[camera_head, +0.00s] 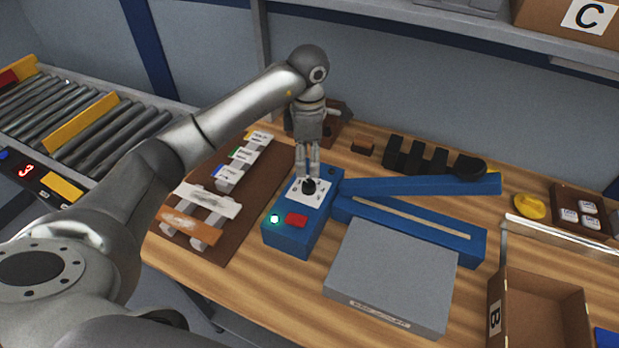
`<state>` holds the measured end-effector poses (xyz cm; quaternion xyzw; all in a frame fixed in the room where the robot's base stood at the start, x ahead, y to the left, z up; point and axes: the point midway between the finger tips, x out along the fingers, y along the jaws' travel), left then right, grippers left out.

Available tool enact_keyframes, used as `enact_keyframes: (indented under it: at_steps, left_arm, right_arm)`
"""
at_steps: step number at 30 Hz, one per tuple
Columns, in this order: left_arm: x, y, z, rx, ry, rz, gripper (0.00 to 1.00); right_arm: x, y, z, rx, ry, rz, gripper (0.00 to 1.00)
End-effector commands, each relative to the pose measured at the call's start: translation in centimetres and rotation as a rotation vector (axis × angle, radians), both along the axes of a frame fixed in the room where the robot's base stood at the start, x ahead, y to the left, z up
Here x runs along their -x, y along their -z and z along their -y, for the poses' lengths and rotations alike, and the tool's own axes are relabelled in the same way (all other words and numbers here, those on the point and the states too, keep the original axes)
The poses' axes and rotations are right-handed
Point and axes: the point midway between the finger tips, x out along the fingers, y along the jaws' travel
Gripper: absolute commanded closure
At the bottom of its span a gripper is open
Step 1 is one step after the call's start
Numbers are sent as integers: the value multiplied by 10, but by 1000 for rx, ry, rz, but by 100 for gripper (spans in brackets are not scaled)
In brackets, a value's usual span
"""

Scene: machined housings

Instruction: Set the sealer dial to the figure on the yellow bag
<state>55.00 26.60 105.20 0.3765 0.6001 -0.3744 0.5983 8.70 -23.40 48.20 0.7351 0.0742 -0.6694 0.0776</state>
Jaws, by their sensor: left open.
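The blue sealer (288,240) stands on the wooden bench, with two long blue arms (420,186) reaching right. Its black dial (310,187) sits on a white plate on top of the sealer body; the marks around it are too small to read. My left gripper (308,176) points down at the dial, with its open fingers at the dial's top. I cannot tell whether they touch it. I cannot make out a yellow bag for certain; a small label with a yellow edge (259,137) lies on the brown board, its print unreadable. My right gripper is out of view.
A green light (274,218) and red button (296,220) are on the sealer. A grey box (392,275) stands in front of its arms. The brown board (262,190) holds labels and strips. An open box marked B (495,318) is at right, a roller conveyor (90,125) at left.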

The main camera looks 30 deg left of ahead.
Motion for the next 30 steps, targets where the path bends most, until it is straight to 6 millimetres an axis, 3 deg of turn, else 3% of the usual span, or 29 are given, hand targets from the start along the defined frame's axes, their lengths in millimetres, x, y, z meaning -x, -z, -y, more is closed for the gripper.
enact_keyframes:
  at_steps: [6, 13, 25, 30]
  left_arm:
    - [1, 42, 1, 3, 0, -5, 46]
    - [1, 74, 1, 4, 1, -3, 46]
    - [0, 84, 1, 3, 1, 0, 46]
    - [0, 84, 1, 3, 1, 0, 67]
  right_arm:
    - [1, -17, 3, 3, -1, -1, 100]
    - [1, -25, 3, 4, 0, -2, 100]
    - [1, -26, 3, 4, 0, -2, 100]
    - [1, -26, 3, 3, 0, -1, 100]
